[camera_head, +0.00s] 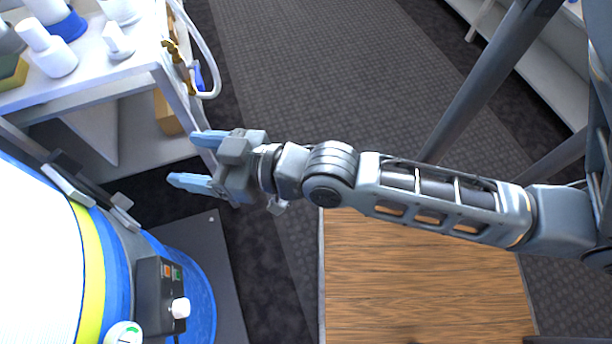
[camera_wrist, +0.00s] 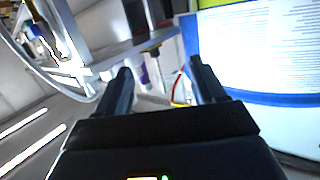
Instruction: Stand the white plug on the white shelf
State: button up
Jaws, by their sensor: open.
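My gripper (camera_head: 184,158) is open and empty, in the air just right of the white shelf's front post, with its fingers pointing left. Its two dark fingers also frame the wrist view (camera_wrist: 160,70). The white shelf (camera_head: 100,84) is at the upper left, above and left of the gripper. A small white plug-like piece (camera_head: 117,41) and a larger white fitting (camera_head: 50,52) are on it. Another white plug-like knob (camera_head: 180,307) sticks out of a black control box (camera_head: 155,290) below the gripper. I cannot tell which one is the white plug.
A large white tank with yellow and blue bands (camera_head: 90,262) fills the lower left. A pale hose with brass fittings (camera_head: 209,50) hangs at the shelf's right side. A wooden surface (camera_head: 420,275) lies below my arm. Grey floor is open at the top middle.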

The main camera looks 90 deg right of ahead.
jog(key=s+a+r+n+y, duration=0.1)
jog(key=s+a, duration=0.2)
jog(key=s, duration=0.5)
jog(key=s+a+r+n+y, duration=0.1)
jog(key=s+a+r+y, duration=0.1)
jog(key=s, duration=0.6)
jog(key=shift+s+a+r+n+g, duration=0.2)
jog(key=shift+s+a+n+g, duration=0.2)
jog(key=shift+a, duration=0.15)
